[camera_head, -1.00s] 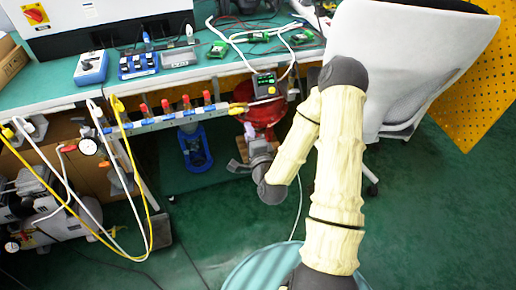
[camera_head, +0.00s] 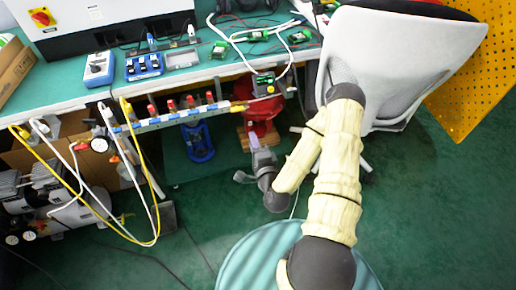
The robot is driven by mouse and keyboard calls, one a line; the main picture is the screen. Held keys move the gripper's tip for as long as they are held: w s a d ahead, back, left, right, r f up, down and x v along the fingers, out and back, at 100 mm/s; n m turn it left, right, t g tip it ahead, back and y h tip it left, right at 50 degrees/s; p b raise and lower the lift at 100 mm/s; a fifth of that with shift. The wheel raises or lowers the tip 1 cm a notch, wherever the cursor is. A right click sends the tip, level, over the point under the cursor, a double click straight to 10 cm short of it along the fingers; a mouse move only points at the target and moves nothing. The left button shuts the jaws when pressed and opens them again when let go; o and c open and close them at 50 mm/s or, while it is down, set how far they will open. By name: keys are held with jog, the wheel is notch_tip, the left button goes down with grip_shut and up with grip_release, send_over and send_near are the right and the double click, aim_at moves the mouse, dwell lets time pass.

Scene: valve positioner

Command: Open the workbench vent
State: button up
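A manifold rail (camera_head: 165,121) with several red-capped valves (camera_head: 191,102) runs along the front edge of the workbench (camera_head: 70,88). A yellow fitting (camera_head: 238,107) sits at its right end, by a small black box with a display (camera_head: 264,85). I cannot tell which part is the workbench vent. My gripper (camera_head: 252,142) is below and right of the rail, in front of a red object (camera_head: 262,125) under the bench. It appears apart from the valves. Its fingers are small and partly hidden, so whether they are open or shut does not show.
A grey office chair (camera_head: 400,60) stands close to the right of my arm. A blue stand (camera_head: 198,142) is under the bench.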

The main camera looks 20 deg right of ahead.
jog(key=s+p, duration=0.3)
jog(key=s, duration=0.1)
jog(key=shift+r, duration=0.3)
dwell(1.6)
